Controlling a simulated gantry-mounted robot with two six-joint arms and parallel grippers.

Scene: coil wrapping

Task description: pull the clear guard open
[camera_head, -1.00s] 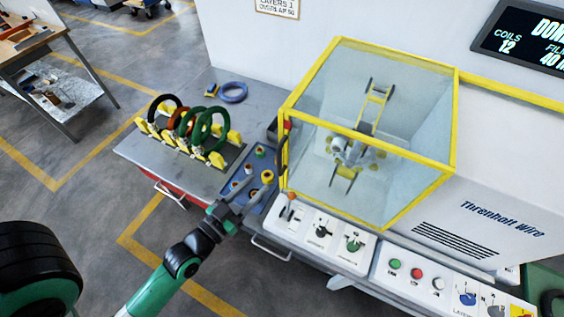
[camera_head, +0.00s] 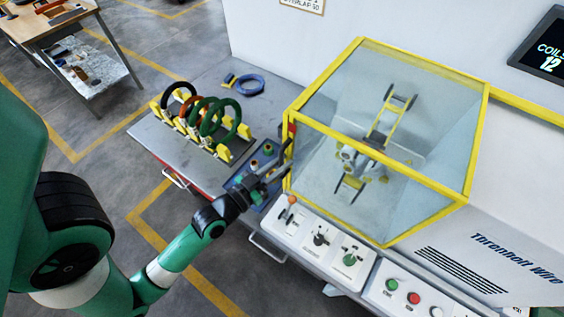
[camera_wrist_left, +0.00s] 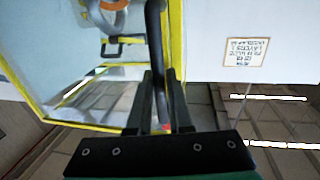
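The clear guard (camera_head: 330,165) is a see-through box with yellow edges over the winding machine, and it looks closed. Its dark upright handle (camera_head: 289,150) is on the left side, partly hidden by my left gripper (camera_head: 282,166). In the left wrist view, the black handle bar (camera_wrist_left: 154,35) runs down between the two fingers of my left gripper (camera_wrist_left: 159,82). The fingers stand apart on either side of the bar, with a narrow gap showing; no firm grip is visible. My right gripper is out of view.
A rack of several coils (camera_head: 205,122) and a blue ring (camera_head: 250,84) sit on the grey bench left of the guard. A blue tray (camera_head: 240,183) lies under my left gripper. A control panel (camera_head: 320,243) with an orange-knobbed lever (camera_head: 292,200) lies in front.

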